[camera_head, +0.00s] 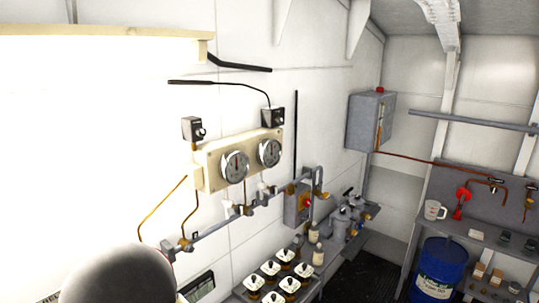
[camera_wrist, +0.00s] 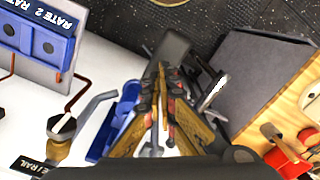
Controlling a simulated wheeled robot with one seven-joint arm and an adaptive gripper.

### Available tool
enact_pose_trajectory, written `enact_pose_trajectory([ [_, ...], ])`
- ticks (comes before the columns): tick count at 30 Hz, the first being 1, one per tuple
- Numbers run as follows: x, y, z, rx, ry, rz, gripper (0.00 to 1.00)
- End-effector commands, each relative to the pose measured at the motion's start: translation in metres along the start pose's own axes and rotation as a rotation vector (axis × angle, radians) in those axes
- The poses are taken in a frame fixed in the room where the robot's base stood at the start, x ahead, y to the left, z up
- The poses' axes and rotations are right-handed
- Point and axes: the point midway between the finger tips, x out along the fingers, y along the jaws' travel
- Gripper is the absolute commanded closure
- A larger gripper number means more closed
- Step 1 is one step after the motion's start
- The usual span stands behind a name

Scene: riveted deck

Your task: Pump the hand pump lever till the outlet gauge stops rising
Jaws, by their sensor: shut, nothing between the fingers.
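Two round dial gauges, a left one (camera_head: 235,166) and a right one (camera_head: 269,152), sit on a cream panel (camera_head: 208,172) on the white wall in the head view. Their readings are too small to tell, as is which one is the outlet gauge. A long thin black upright rod (camera_head: 295,130) stands right of the panel, above a grey unit with a red knob (camera_head: 305,203). I cannot tell if it is the pump lever. My gripper (camera_wrist: 161,92) is shut and empty in the wrist view. A dark grey bar (camera_wrist: 174,48) shows at its fingertips; contact is unclear.
In the head view, grey pipework (camera_head: 228,222) runs below the gauges, and several white-topped fittings stand on a low bench. A blue drum (camera_head: 438,270) stands at right under a shelf with a white mug (camera_head: 434,210). The wrist view shows a blue block (camera_wrist: 38,35) and a grey box (camera_wrist: 262,70).

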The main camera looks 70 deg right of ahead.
Motion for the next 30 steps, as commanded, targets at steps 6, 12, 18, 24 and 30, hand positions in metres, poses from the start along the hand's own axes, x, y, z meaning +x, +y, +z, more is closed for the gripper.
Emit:
enact_pose_trajectory([
  [6, 0.020, 0.000, 0.001, 0.000, -0.002, 0.000, 1.00],
  [12, 0.036, 0.000, 0.000, 0.000, -0.001, 0.000, 1.00],
  [18, 0.052, 0.000, -0.001, 0.000, 0.001, 0.000, 1.00],
  [24, 0.069, 0.000, -0.001, 0.000, 0.001, 0.000, 1.00],
  [30, 0.085, 0.000, 0.000, 0.000, 0.001, 0.000, 1.00],
])
